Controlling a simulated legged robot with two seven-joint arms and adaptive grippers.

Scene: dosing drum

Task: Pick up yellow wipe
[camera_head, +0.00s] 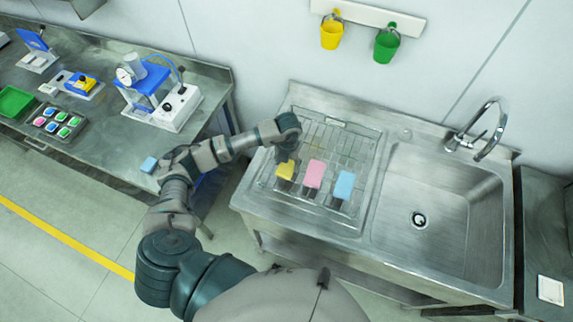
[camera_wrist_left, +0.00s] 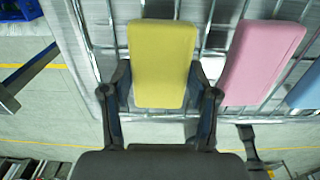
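The yellow wipe (camera_head: 285,170) is the leftmost of three wipes on the wire rack (camera_head: 345,140) beside the sink. In the left wrist view the yellow wipe (camera_wrist_left: 163,62) stands between the two fingers of my left gripper (camera_wrist_left: 160,85). One finger is at each side edge of it, spread about its width. I cannot tell whether they touch it. In the head view my left gripper (camera_head: 284,152) is right at the yellow wipe, partly hidden by my own wrist. My right gripper is not in view.
A pink wipe (camera_head: 314,174) is just right of the yellow one, and a blue wipe (camera_head: 344,185) further right. The sink basin (camera_head: 440,205) is empty. A workbench (camera_head: 110,145) with devices stands at left. Yellow and green buckets (camera_head: 386,44) hang on the wall.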

